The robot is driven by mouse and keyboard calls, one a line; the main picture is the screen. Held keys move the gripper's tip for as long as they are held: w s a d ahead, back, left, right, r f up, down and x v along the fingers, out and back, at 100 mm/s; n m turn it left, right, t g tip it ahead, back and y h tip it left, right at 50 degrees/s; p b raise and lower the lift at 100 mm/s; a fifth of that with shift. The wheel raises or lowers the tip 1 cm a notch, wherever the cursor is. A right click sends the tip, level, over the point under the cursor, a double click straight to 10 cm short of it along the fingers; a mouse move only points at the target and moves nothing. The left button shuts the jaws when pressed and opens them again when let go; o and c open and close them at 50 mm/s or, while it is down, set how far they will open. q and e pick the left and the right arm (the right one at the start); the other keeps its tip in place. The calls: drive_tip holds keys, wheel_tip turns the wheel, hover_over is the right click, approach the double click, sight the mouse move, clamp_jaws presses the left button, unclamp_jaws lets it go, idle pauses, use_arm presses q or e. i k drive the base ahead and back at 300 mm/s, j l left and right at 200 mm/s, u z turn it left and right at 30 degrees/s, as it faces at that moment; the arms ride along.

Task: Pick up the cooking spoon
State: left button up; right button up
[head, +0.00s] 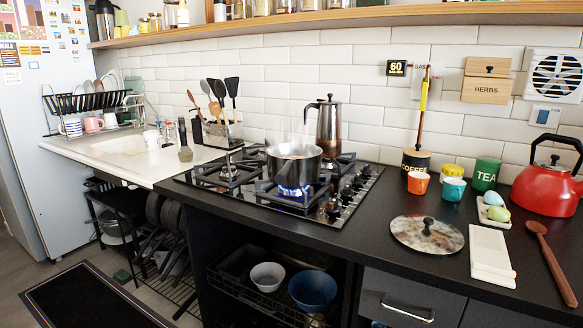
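A dark brown wooden cooking spoon (553,263) lies on the black counter at the far right of the head view. Its bowl end points to the back and its handle runs toward the front edge. Nothing covers it. More utensils, some of them spoon-shaped (212,98), stand upright in a holder left of the hob. Neither of my grippers shows in the head view.
A white rectangular tray (491,262) and a pot lid (427,235) lie left of the spoon. A red kettle (547,187) stands behind it. A steaming pot (294,165) sits over a blue flame on the hob (345,213).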

sight(538, 228)
drive_tip(key=z, duration=1.25)
